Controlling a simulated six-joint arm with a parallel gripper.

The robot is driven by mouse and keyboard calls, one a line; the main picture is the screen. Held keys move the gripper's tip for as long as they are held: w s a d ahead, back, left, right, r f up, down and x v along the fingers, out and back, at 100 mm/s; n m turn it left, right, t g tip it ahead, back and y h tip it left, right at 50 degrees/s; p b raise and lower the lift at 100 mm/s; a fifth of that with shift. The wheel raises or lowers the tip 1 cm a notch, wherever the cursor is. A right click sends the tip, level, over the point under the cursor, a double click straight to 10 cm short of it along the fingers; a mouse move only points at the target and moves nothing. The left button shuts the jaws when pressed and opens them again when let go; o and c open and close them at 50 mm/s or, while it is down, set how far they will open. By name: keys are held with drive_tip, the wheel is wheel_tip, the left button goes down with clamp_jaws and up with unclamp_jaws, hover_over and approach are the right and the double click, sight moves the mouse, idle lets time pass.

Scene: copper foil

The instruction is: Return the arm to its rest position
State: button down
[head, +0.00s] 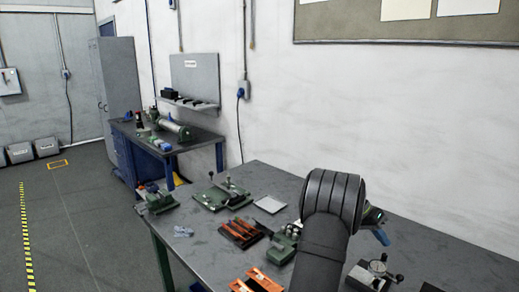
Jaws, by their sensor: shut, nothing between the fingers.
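My arm rises from the bottom of the head view, with a dark, ribbed joint in front of the bench.
The grey workbench (215,236) holds a green fixture (220,195), a light square plate (270,204), a dark tray with orange strips (241,233), an orange tray (257,281) and a dial gauge stand (375,274). Part of the bench is hidden by my arm.

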drive_tip(key=w+a+g+h, duration=0.1)
drive_tip(key=w+a+h, duration=0.3)
drive_tip(key=w, duration=0.1)
drive_tip(key=shift+a+g, duration=0.3)
drive_tip(key=shift+f, duration=0.1)
